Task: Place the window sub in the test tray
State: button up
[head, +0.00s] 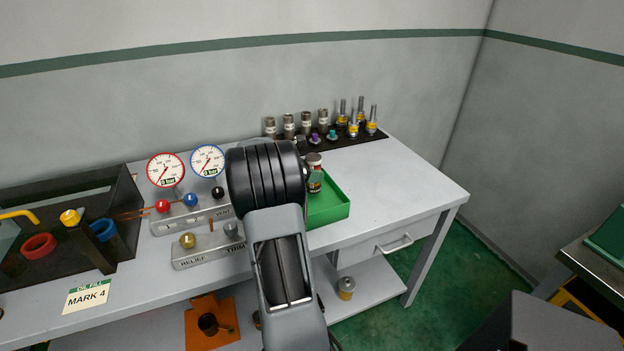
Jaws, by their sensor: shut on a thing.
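The window sub (315,181) is a small upright cylinder with a pale metal top and a dark green and reddish body. It shows just right of my arm's dark wrist. My gripper (308,171) is shut on it, with the fingers mostly hidden behind the wrist. The green test tray (336,211) lies on the bench below and around the sub in the picture, its left part hidden by my arm. I cannot tell whether the sub touches the tray floor.
A dark rack (375,137) with several metal fittings stands at the back. Left are two gauges (166,169) on a grey valve block (190,215) and a black bin (120,240) with coloured rings. The bench (415,190) is clear right of the tray.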

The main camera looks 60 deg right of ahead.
jog(key=shift+f, duration=1.25)
jog(key=shift+f, duration=0.2)
jog(key=o, duration=1.3)
jog(key=shift+a, duration=0.1)
